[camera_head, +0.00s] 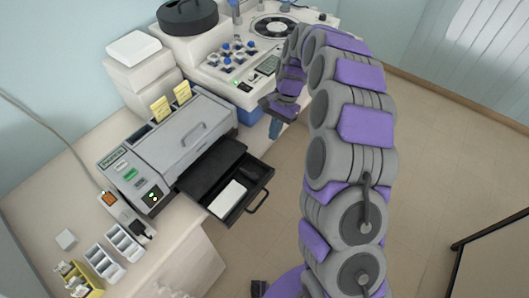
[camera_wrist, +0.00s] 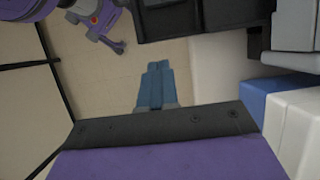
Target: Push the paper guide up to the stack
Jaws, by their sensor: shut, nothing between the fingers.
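The grey printer-like machine (camera_head: 185,137) on the counter has a black tray (camera_head: 262,181) pulled out at its front, with a handle on the outer edge. A white paper stack (camera_head: 228,197) lies flat in the tray. The paper guide is too small and dark to make out against the black tray. My gripper (camera_head: 274,128) is shut and empty, fingers pointing down, above and beyond the tray near the counter's front edge, touching nothing. In the wrist view its blue fingers (camera_wrist: 157,68) are together over the floor, and part of the black tray (camera_wrist: 190,18) shows at the top.
Yellow cards (camera_head: 160,108) stand up behind the machine. White boxes (camera_head: 140,70) and an analyser with blue-topped items (camera_head: 240,60) stand further along the counter. White racks (camera_head: 125,243) and a yellow rack (camera_head: 80,280) are at the near left. The floor beside the tray is open.

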